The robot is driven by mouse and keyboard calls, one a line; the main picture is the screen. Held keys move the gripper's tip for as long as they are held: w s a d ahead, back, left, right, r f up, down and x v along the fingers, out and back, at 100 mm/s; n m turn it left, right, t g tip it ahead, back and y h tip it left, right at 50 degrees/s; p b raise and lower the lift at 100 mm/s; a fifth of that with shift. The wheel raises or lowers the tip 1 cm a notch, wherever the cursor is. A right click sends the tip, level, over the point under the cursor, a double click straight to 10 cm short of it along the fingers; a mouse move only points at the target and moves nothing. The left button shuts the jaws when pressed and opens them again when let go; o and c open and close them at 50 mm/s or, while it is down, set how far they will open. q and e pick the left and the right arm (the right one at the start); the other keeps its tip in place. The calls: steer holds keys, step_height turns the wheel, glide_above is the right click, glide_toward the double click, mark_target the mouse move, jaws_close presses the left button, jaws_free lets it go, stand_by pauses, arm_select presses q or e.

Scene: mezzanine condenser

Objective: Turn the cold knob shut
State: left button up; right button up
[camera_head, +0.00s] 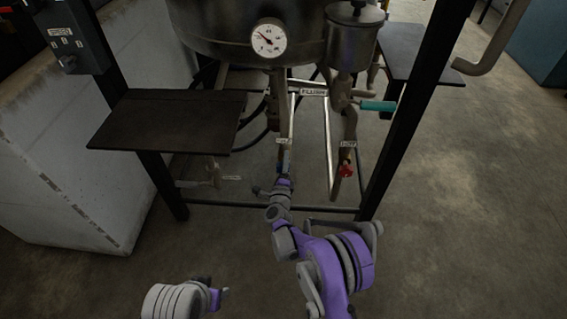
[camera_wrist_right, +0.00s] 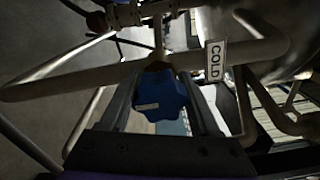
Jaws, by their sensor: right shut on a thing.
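The cold knob (camera_wrist_right: 158,97) is a blue lobed handwheel on a pipe, with a white COLD label (camera_wrist_right: 215,61) beside it in the right wrist view. My right gripper (camera_wrist_right: 165,85) has one dark finger on each side of the knob and is shut on it. In the head view my right gripper (camera_head: 284,174) reaches the pipe under the tank, and only a little blue of the knob shows there. My left gripper (camera_head: 219,294) is low in the head view, away from the pipes, and its fingers are too small to read.
A red knob (camera_head: 346,170) with a white label hangs on the pipe to the right. A teal lever (camera_head: 378,106) sits above it. A round gauge (camera_head: 268,38) is on the tank. Dark shelves (camera_head: 165,122) and black frame legs (camera_head: 400,130) flank the pipes. The floor in front is clear.

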steer(key=o, duration=1.4)
steer(key=shift+c, duration=0.2)
steer(key=s+p, duration=0.2)
steer(key=s, duration=0.9)
steer(key=shift+w, duration=0.1)
